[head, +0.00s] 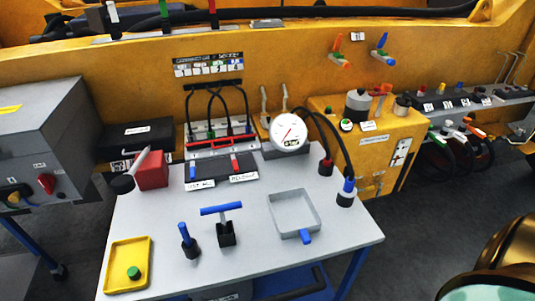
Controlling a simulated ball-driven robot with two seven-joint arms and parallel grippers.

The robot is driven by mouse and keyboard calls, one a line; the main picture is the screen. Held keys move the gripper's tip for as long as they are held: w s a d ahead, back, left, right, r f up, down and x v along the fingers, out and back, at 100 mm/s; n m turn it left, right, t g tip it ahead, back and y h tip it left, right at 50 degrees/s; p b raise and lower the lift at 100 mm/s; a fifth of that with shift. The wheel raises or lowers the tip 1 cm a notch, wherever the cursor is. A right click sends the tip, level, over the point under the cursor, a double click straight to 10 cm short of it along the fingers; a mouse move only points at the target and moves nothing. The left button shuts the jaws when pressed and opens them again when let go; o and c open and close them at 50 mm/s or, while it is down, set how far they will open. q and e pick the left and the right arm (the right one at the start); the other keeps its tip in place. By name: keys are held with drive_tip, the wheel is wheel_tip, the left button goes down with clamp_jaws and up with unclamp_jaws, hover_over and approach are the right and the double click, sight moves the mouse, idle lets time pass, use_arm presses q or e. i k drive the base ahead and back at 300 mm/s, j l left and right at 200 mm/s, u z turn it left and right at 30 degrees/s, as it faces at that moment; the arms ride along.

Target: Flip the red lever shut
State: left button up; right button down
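Several red handles show in the head view, and I cannot tell which one the task means. A small red lever (234,163) is on a dark switch box (222,169) on the grey table, with a blue lever (193,171) to its left. An upright red lever (212,10) stands on the top ledge beside a green lever (165,12). An orange-red valve handle (340,63) sits on the yellow wall beside a blue one (382,57). A red handle (381,89) is on the yellow box. Neither gripper is in view.
The table (265,263) holds a yellow tray (106,275), blue-handled tools (222,209), a grey tray (271,212), a red block (152,170) and a round gauge (289,131). Black cables loop behind. A grey cabinet (60,130) stands left. The table's front right is clear.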

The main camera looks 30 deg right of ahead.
sight(235, 166)
drive_tip(key=z, duration=0.75)
